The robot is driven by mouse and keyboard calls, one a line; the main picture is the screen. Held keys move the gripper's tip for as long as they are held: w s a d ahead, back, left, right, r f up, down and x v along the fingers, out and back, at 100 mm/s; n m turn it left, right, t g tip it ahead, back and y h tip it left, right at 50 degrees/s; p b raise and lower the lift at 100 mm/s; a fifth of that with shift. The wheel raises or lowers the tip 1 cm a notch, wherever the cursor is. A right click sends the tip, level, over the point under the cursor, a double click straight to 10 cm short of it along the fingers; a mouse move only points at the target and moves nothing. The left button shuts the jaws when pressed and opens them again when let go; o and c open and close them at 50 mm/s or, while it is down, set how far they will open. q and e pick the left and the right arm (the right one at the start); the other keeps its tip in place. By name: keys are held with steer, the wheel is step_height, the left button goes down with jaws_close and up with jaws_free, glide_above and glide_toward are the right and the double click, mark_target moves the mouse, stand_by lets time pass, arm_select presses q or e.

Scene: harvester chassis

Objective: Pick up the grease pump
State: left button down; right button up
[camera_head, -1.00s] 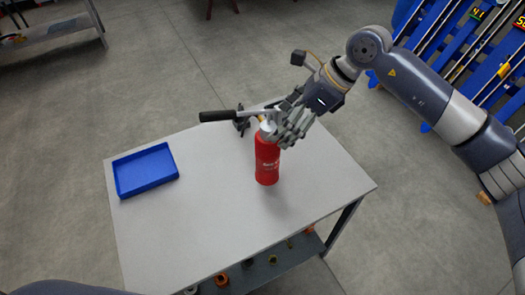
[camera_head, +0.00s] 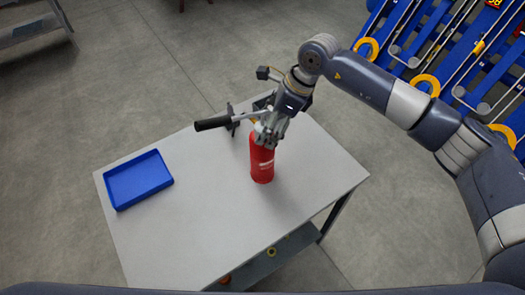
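The grease pump is a red cylinder (camera_head: 262,163) with a metal lever and a black handle (camera_head: 213,123) that points left. It stands upright on the light grey table, right of the table's middle. My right gripper (camera_head: 265,135) comes in from the right, with its fingers at the pump's top and lever. The fingers cover the pump's head. I cannot tell whether they are closed around it. My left gripper is not in view.
A blue tray (camera_head: 138,180) lies on the left of the table (camera_head: 200,225). A dark clamp-like part stands behind the pump at the far edge. A lower shelf (camera_head: 262,268) holds small parts. Blue racks (camera_head: 440,50) stand at the back right.

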mark_target(262, 148)
steer(key=x, duration=0.1)
steer(key=p+x, duration=0.1)
steer(key=x, duration=0.1)
steer(key=shift+a, duration=0.35)
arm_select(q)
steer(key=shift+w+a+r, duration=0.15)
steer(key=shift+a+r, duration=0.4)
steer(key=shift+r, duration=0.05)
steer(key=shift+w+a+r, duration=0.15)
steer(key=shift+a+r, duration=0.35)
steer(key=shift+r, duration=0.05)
arm_select(e)
steer(key=shift+w+f, duration=0.1)
steer(key=shift+f, duration=0.25)
